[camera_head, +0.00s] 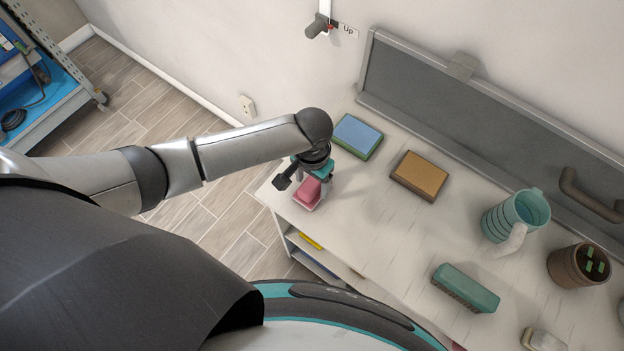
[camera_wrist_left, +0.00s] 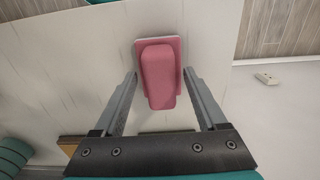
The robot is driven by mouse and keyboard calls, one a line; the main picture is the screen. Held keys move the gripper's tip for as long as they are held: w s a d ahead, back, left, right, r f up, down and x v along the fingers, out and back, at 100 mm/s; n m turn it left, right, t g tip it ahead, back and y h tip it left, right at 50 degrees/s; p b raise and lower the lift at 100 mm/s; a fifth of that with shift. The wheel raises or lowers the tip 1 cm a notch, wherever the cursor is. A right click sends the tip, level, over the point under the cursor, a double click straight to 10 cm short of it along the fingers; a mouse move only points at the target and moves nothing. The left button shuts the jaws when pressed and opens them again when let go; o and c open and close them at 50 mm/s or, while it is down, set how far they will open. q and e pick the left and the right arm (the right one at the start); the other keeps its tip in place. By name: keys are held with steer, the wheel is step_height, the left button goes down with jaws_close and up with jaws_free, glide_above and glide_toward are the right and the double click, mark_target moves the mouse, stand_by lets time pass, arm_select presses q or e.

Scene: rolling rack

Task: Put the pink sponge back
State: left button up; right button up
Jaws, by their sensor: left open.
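The pink sponge (camera_head: 309,192) lies near the left end of the white tabletop in the head view, partly hidden by my left gripper (camera_head: 302,178). In the left wrist view the pink sponge (camera_wrist_left: 160,78) is a pink block on a wider pink base with a pale edge. The fingers of my left gripper (camera_wrist_left: 160,83) are open, one on each side of the block, with gaps visible between. I cannot tell how far above the table the fingertips are. My right gripper is in neither view.
On the table (camera_head: 345,220) are a blue sponge (camera_head: 358,134) and an orange sponge (camera_head: 420,175) close by. A grey back panel (camera_head: 430,85) runs along the rear.

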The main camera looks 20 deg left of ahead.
mark_target(312, 183)
arm_select(q)
step_height(312, 183, up, 12)
steer(key=p, duration=0.2)
